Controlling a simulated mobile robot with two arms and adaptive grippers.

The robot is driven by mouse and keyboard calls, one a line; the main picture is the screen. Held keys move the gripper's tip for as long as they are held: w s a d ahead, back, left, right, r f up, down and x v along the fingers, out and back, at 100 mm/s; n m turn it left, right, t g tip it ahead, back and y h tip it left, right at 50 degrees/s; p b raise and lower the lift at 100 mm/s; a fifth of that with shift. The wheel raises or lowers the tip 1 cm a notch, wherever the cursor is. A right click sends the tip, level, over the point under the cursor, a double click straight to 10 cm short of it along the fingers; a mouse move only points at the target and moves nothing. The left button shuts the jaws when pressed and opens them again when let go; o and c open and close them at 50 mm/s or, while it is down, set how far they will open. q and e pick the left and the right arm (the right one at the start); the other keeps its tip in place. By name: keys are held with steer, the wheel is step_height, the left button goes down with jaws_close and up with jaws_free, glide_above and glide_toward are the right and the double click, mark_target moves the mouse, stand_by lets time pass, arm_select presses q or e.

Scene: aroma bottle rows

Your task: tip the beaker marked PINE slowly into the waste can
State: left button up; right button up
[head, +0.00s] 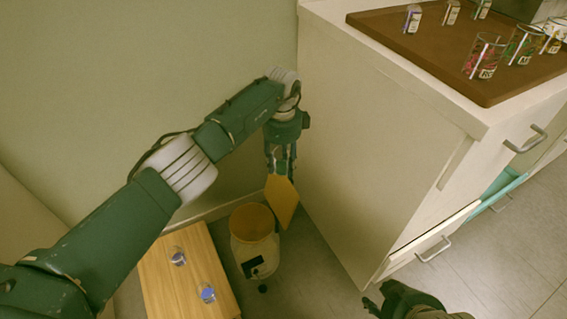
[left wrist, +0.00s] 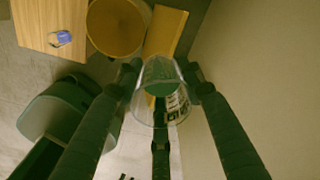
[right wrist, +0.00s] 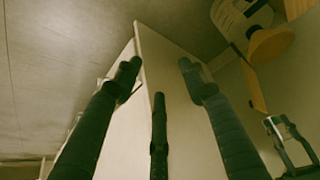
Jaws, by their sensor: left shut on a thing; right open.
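My left gripper (head: 281,165) points down beside the white cabinet. In the left wrist view its fingers (left wrist: 161,80) are shut on a clear beaker (left wrist: 150,110) with green liquid; the lettering on its label is only partly visible. The beaker is hard to make out in the head view. The waste can (head: 268,255), pale with an orange-brown inside, stands on the floor below and left of the gripper. It also shows in the left wrist view (left wrist: 118,27), apart from the beaker. My right gripper (right wrist: 160,72) is open and empty, low near the cabinet.
A yellow-orange panel (head: 282,200) stands between can and cabinet (head: 385,150). A wooden stool (head: 165,285) left of the can holds two small glasses with blue contents. A brown tray (head: 440,60) on the cabinet holds several beakers and small bottles. A drawer is partly open.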

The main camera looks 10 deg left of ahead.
arm_select(q)
steer(key=n, duration=0.2)
steer(key=f+n, duration=0.1)
steer(key=shift+s+d+f+p, duration=0.1)
steer(key=shift+s+d+p, duration=0.2)
steer(key=shift+s, duration=0.1)
arm_select(e)
steer(key=s, duration=0.1)
steer(key=s+g, duration=0.1)
steer(key=s+d+f+g, duration=0.1)
steer(key=s, duration=0.1)
steer(key=shift+d+f, duration=0.1)
arm_select(q)
steer(key=shift+p, duration=0.35)
arm_select(e)
steer(key=shift+w+f, duration=0.1)
steer(key=shift+f, duration=0.1)
